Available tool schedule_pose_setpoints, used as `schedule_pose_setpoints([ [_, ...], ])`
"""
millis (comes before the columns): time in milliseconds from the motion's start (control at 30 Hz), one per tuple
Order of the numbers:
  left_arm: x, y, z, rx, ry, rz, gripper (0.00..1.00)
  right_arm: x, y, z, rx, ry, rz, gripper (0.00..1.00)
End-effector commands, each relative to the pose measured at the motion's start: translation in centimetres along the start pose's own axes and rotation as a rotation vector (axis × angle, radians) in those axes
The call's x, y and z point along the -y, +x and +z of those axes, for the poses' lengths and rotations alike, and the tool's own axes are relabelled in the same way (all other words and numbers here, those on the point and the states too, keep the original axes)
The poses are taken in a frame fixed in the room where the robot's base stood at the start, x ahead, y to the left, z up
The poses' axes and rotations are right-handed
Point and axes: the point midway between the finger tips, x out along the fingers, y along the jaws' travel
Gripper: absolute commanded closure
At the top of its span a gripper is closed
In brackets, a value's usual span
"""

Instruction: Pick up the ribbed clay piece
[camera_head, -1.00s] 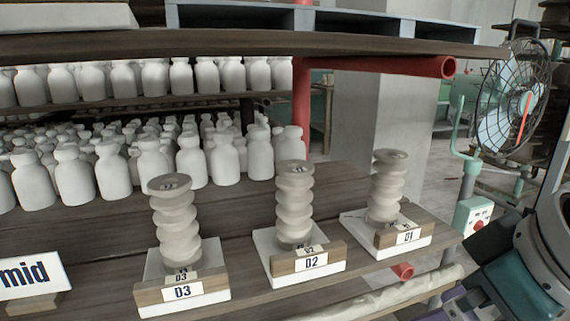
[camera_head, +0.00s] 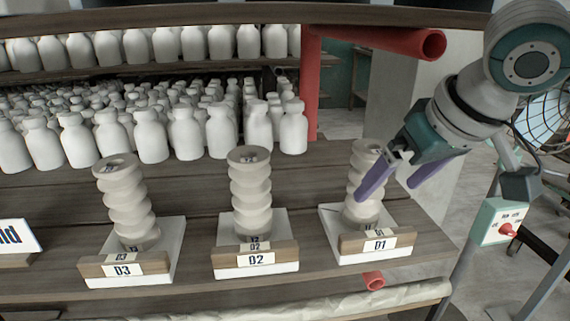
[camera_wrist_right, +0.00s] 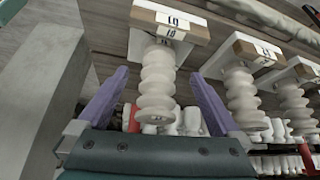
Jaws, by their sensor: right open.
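Three ribbed clay pieces stand upright on white bases with wooden label blocks: 03 (camera_head: 127,203) at left, 02 (camera_head: 251,193) in the middle, 01 (camera_head: 363,213) at right. My right gripper (camera_head: 387,190) is open and empty. It is beside piece 01, with one purple finger in front of part of that piece in the head view and the other to its right. In the right wrist view, piece 01 (camera_wrist_right: 158,85) shows between the spread fingers of the gripper (camera_wrist_right: 159,73); contact cannot be told. My left gripper is not in view.
Rows of white bottles (camera_head: 185,133) stand behind the pieces on the wooden shelf (camera_head: 60,205). A red pipe (camera_head: 400,42) and an upper shelf board (camera_head: 250,14) are above. A fan (camera_head: 545,122) and a control box (camera_head: 502,222) stand at right.

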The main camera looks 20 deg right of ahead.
Motion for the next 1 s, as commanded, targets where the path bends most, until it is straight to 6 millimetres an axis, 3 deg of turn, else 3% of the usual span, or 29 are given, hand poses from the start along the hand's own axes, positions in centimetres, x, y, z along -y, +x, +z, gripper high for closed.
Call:
schedule_pose_setpoints([
  [333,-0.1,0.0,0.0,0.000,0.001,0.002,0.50,0.1,1.4,-2.4,0.000,0.000,-0.001,0.00],
  [633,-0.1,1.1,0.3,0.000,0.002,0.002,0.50,0.0,5.9,-2.2,0.002,0.000,0.000,0.00],
  [933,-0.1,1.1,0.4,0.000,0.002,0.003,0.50,0.0,6.3,-2.3,0.000,-0.002,0.000,0.00],
  [1000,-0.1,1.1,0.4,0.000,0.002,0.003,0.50,0.0,6.3,-2.3,0.000,-0.002,0.000,0.07],
])
